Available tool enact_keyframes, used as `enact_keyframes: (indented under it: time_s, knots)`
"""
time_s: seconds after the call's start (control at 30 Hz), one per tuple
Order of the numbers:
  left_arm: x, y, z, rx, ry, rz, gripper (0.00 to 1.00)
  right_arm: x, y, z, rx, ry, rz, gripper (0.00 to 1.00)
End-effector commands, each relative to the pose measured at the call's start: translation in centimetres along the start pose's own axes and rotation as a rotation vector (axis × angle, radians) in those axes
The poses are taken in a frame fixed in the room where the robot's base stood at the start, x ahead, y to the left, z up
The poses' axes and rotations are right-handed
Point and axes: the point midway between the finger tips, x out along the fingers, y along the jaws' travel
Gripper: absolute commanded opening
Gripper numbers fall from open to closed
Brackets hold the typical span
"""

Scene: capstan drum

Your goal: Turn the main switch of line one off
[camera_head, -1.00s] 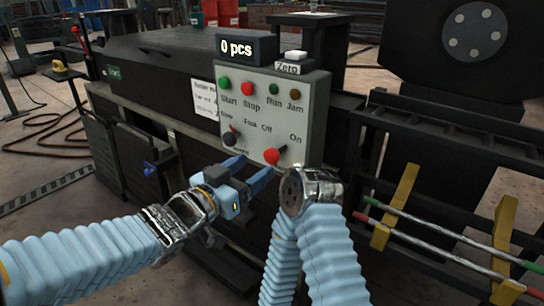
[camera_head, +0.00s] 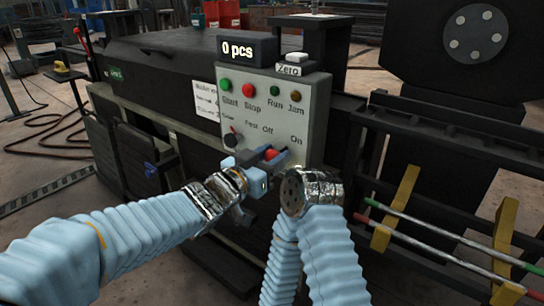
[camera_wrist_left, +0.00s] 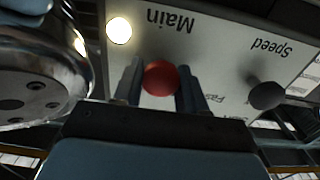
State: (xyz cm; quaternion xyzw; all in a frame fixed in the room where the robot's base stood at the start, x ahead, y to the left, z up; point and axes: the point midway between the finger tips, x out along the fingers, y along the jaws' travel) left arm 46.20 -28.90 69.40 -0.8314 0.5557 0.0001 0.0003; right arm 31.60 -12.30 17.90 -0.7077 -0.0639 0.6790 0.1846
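The main switch's red ball knob (camera_head: 271,154) is low on the grey control panel (camera_head: 315,110), below "Off" and "On". My left gripper (camera_head: 278,152) is at the knob, with one finger on each side. In the left wrist view the knob (camera_wrist_left: 160,78) fills the gap between the fingers (camera_wrist_left: 160,85). I cannot tell whether they press on it. The word "Main" is upside down above the knob there. The fingers hide the switch's lever and pivot. My right arm ends in a round metal face just right of the left gripper; no fingers show on it.
The black speed knob (camera_head: 231,140) is close left of my left gripper. Green start (camera_head: 225,85) and red stop (camera_head: 248,90) buttons are above. A counter (camera_head: 248,49) reads "0 pcs". A rack with yellow posts (camera_head: 397,207) and rods stands at right.

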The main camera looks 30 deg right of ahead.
Motion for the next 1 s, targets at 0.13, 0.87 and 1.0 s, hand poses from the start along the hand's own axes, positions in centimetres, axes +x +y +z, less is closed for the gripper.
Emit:
enact_keyframes:
  time_s: [0.13,0.87,1.0]
  knots:
    - [0.0,0.0,-0.1,0.0,0.001,0.0,0.1,0.0,0.0,0.0,0.0,0.0,0.0,0.43]
    - [-0.1,-0.3,-0.4,-0.255,0.004,-0.003,0.1,-1.5,-0.4,-0.1,0.001,0.004,0.003,0.43]
    - [-0.1,-0.3,-0.3,-0.386,0.005,-0.001,0.1,-2.0,-0.5,-0.1,0.001,0.006,0.004,0.43]
